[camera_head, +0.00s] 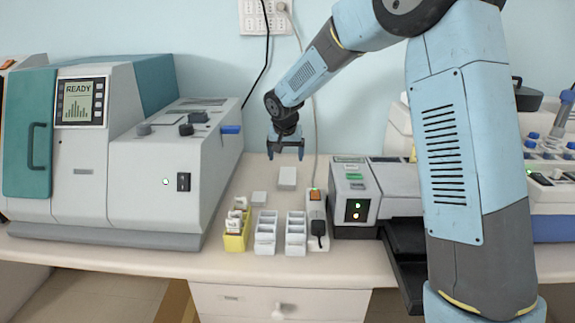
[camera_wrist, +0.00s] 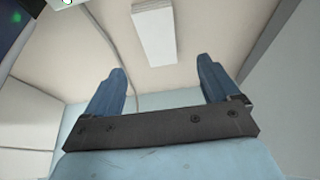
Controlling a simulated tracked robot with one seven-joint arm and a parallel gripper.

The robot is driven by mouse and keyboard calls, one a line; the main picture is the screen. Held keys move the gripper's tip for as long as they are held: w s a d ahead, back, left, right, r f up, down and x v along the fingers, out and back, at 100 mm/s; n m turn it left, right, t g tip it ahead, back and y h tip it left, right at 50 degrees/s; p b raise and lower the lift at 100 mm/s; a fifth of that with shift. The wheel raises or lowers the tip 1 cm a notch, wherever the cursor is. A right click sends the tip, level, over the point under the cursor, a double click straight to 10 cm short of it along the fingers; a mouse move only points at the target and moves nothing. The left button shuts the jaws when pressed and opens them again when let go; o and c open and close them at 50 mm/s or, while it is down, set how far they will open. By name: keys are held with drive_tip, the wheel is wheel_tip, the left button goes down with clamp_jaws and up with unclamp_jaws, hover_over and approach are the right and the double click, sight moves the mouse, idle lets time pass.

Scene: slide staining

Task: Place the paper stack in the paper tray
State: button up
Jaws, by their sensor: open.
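A small white block (camera_head: 287,178), which looks like the paper stack, lies on the bench near the back wall. In the wrist view the white block (camera_wrist: 154,33) shows as a long pale slab beyond the fingertips, roughly between their lines and apart from them. My gripper (camera_head: 286,154) hangs just above and behind the block in the head view. Its blue fingers (camera_wrist: 165,65) are spread with nothing between them. A black tray (camera_head: 407,265), perhaps the paper tray, juts from the grey device past the bench's front edge; my arm partly hides this area.
A grey device (camera_head: 353,205) with lit buttons stands right of the block, beside a power strip (camera_head: 317,215). A yellow rack (camera_head: 237,230), white racks (camera_head: 265,232) and a smaller pale block (camera_head: 259,198) stand nearby. A large machine (camera_head: 150,170) fills the left.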

drive_tip(key=shift+v, duration=1.4)
